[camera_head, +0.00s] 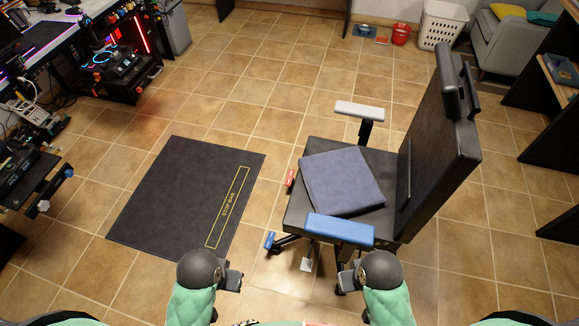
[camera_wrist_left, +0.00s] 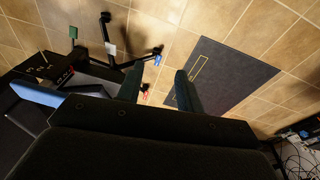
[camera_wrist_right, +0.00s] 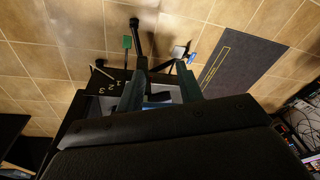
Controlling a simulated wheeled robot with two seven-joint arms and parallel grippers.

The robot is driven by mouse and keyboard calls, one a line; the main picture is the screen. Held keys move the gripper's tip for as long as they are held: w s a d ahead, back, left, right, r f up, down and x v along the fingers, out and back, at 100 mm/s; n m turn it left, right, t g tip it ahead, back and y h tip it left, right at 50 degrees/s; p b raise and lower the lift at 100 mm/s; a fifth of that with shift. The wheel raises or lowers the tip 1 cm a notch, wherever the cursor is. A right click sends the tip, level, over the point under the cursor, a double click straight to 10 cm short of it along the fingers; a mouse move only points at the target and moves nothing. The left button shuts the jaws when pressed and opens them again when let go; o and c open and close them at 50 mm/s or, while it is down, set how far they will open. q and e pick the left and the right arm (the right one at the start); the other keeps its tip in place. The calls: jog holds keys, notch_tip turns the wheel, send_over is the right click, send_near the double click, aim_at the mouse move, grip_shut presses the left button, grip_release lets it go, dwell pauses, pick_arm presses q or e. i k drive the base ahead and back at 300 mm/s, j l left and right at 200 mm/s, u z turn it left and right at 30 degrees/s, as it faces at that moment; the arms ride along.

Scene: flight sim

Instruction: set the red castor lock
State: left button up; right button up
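The red castor lock (camera_head: 290,178) is a small red tab low at the left side of the black office chair (camera_head: 296,208). It also shows in the left wrist view (camera_wrist_left: 145,94), near the inner side of one finger. My left gripper (camera_head: 232,279) is in front of the chair's left side, well apart from the red lock. Its two fingers stand apart and empty in the left wrist view (camera_wrist_left: 159,70). My right gripper (camera_head: 347,279) is near the chair's near side, below the blue armrest. Its fingers are also apart and empty in the right wrist view (camera_wrist_right: 161,68).
A blue lock (camera_head: 270,240) and a white lock (camera_head: 306,264) sit on other castors; a green one (camera_wrist_right: 126,42) shows in the right wrist view. A blue-grey cushion (camera_head: 342,181) lies on the seat. A dark stop-bar mat (camera_head: 165,195) lies left. Floor between is clear.

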aim_at(290, 177)
jog(key=i+j, duration=0.2)
jog(key=j, duration=0.15)
jog(key=i+j, duration=0.2)
jog(key=j, duration=0.2)
jog(key=i+j, duration=0.2)
jog(key=j, duration=0.15)
jog(key=i+j, duration=0.15)
jog(key=j, duration=0.25)
jog(key=i+j, duration=0.2)
jog(key=j, duration=0.15)
jog(key=i+j, duration=0.2)
jog(key=j, duration=0.2)
jog(key=z, duration=0.05)
